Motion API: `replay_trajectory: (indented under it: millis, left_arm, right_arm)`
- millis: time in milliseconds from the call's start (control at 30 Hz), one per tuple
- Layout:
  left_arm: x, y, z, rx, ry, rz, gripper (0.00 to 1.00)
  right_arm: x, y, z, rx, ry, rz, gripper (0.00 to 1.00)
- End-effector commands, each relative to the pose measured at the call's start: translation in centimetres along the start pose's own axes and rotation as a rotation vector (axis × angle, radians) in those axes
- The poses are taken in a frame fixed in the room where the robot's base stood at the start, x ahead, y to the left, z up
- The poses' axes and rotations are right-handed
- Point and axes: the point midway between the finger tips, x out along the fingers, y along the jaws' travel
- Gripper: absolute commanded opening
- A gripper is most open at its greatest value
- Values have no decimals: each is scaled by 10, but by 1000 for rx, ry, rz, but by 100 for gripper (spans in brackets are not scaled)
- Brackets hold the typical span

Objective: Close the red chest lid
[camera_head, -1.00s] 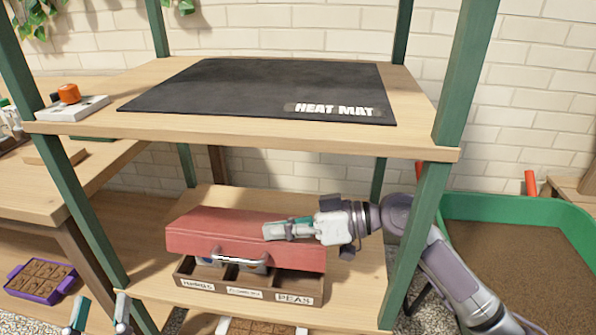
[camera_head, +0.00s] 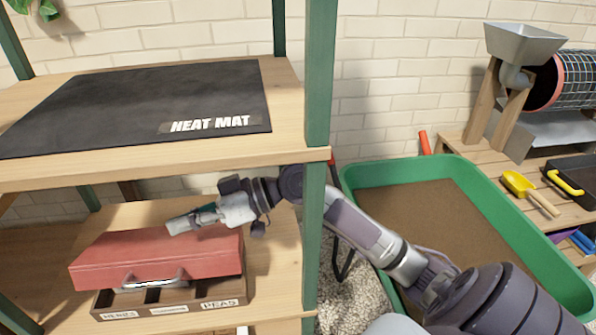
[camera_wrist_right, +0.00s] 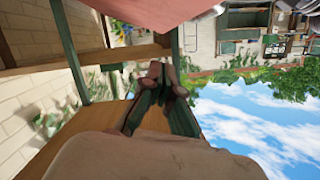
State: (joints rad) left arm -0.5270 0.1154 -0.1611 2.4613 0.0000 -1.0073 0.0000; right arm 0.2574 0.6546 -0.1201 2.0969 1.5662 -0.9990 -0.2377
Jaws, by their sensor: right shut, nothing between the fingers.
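The red chest lid (camera_head: 160,257) is on the lower shelf, over a wooden chest base (camera_head: 196,306) with labelled compartments along its front. A gap shows between the lid's front edge and the base, with dark compartments visible in it, so the lid stands partly open. A metal handle (camera_head: 152,279) is on the lid's front. My right gripper (camera_head: 178,227) is shut and empty at the lid's upper back edge; I cannot tell whether it touches. In the right wrist view its fingers (camera_wrist_right: 164,76) are together below a red surface (camera_wrist_right: 125,14). My left gripper is out of view.
The upper shelf with the black heat mat (camera_head: 140,105) is above the chest. A green shelf post (camera_head: 318,130) stands close beside my right arm. A green soil tub (camera_head: 487,205) is to the right. Free shelf board lies behind and right of the chest.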

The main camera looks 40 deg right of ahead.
Motion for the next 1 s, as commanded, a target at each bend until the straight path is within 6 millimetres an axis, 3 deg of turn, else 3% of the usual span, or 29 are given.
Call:
replay_trajectory:
  millis: [600, 800, 1000]
  left_arm:
    - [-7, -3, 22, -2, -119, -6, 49]
    - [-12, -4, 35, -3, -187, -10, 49]
    - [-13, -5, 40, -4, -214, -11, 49]
  right_arm:
    - [-155, 1, 0, 4, 0, 3, 0]
    - [-187, 1, 0, 4, 0, 2, 0]
    - [-200, 1, 0, 0, 1, 0, 0]
